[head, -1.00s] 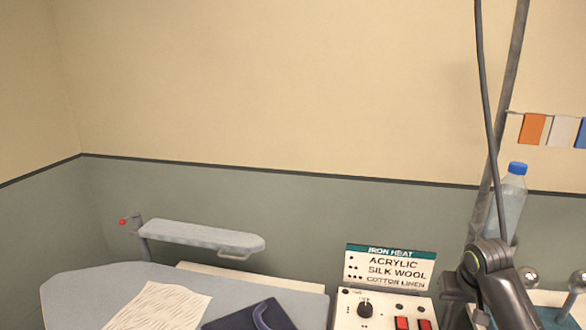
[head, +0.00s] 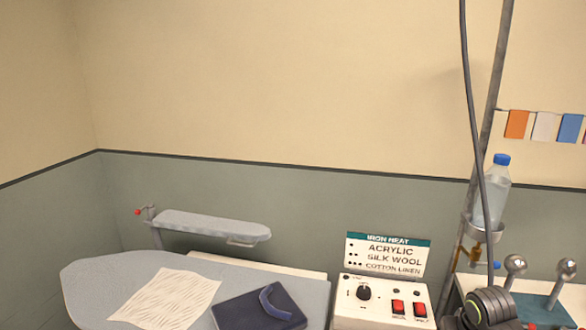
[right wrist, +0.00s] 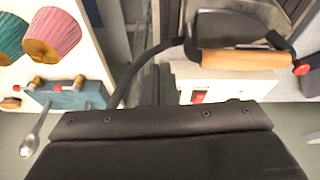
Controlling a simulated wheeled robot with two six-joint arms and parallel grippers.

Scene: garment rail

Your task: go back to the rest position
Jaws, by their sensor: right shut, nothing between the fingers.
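My right gripper (right wrist: 160,118) fills the lower part of the right wrist view as a broad dark block with small bolts, shut and empty. No object touches its front edge there. A rounded joint of my right arm shows at the lower right of the head view, in front of the lever stand. My left gripper and left arm are in neither view.
An ironing board (head: 100,285) bears a cloth (head: 172,298) and a dark blue folded garment (head: 238,312). A control box (head: 352,312), bottle (head: 491,195) and ball-topped levers (head: 514,266) stand rightward. A wooden handle (right wrist: 245,60) lies ahead of my right gripper.

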